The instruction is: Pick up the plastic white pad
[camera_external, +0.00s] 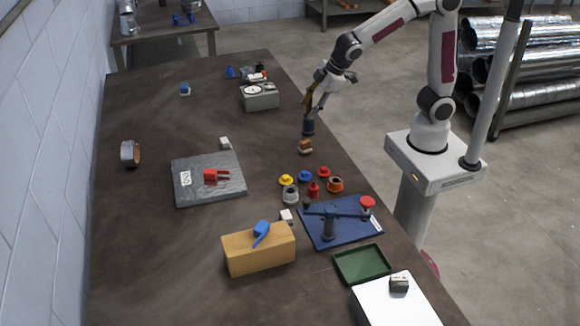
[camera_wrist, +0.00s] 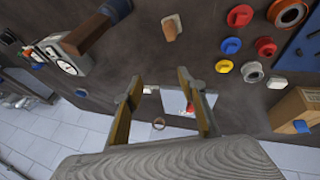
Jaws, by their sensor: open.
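Two small white pads lie on the dark table: one (camera_external: 225,143) at the back edge of the grey slab, one (camera_external: 286,216) beside the tan box. The pad near the box also shows in the wrist view (camera_wrist: 277,82). A small pale patch (camera_wrist: 151,90) between my fingers may be the other. A larger white board (camera_external: 395,305) lies at the front right; I cannot tell which is the plastic white pad. My gripper (camera_wrist: 160,80) is open with nothing visibly held, above the table's right side in the external view.
An upright wooden handle with a dark end (camera_wrist: 95,30) is close to my gripper. A small brown block (camera_external: 305,147) and several coloured knobs (camera_external: 304,176) lie nearby. The grey slab (camera_external: 232,188), tan box (camera_external: 258,255) and blue fixture (camera_external: 345,225) stand nearer the camera. The left side has free room.

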